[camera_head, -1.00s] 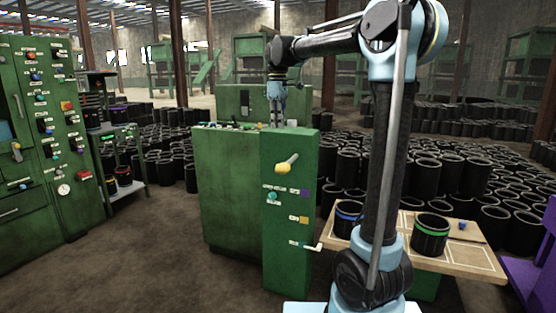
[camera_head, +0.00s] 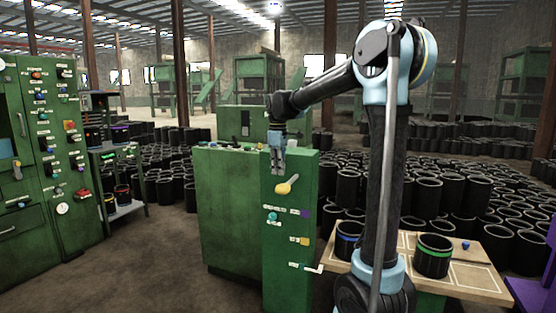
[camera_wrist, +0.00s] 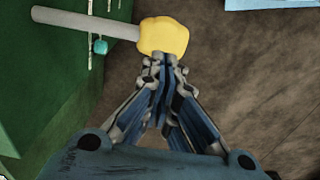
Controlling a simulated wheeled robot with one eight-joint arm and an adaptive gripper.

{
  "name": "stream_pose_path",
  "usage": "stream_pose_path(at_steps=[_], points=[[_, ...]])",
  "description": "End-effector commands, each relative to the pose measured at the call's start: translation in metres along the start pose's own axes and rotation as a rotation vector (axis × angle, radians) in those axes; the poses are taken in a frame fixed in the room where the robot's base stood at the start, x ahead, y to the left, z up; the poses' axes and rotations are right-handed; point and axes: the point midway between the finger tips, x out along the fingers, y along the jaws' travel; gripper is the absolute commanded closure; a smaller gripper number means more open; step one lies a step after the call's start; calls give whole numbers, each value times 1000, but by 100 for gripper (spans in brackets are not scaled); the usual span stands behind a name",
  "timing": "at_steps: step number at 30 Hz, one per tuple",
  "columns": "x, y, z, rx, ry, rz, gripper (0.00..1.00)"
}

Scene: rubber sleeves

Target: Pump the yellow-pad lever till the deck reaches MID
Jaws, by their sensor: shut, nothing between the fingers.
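The yellow-pad lever (camera_head: 287,184) sticks out from the upper front of the green machine (camera_head: 288,225), its pad up and to the right of its pivot. In the wrist view its yellow pad (camera_wrist: 163,36) sits at the end of a pale rod. My gripper (camera_head: 277,172) is shut and empty, just above the lever. In the wrist view my gripper's fingertips (camera_wrist: 160,60) are right by the pad's edge; I cannot tell if they touch. A wooden platform (camera_head: 462,280), possibly the deck, stands at the right. I see no readable MID mark.
Below the lever are a teal knob (camera_head: 272,216), a small yellow block (camera_head: 304,241) and a white handle (camera_head: 313,268). A green-banded sleeve (camera_head: 433,257) and a blue-banded one stand on the platform. A control cabinet (camera_head: 35,215) stands left. Floor between is clear.

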Motion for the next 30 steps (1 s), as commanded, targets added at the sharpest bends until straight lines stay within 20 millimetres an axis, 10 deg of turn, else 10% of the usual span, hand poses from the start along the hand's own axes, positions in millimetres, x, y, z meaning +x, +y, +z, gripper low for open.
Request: stream_pose_path(at_steps=[9, 30], points=[[36, 0, 0, 0, 0, 0, 100], [45, 5, 9, 14, 0, 22, 100]])
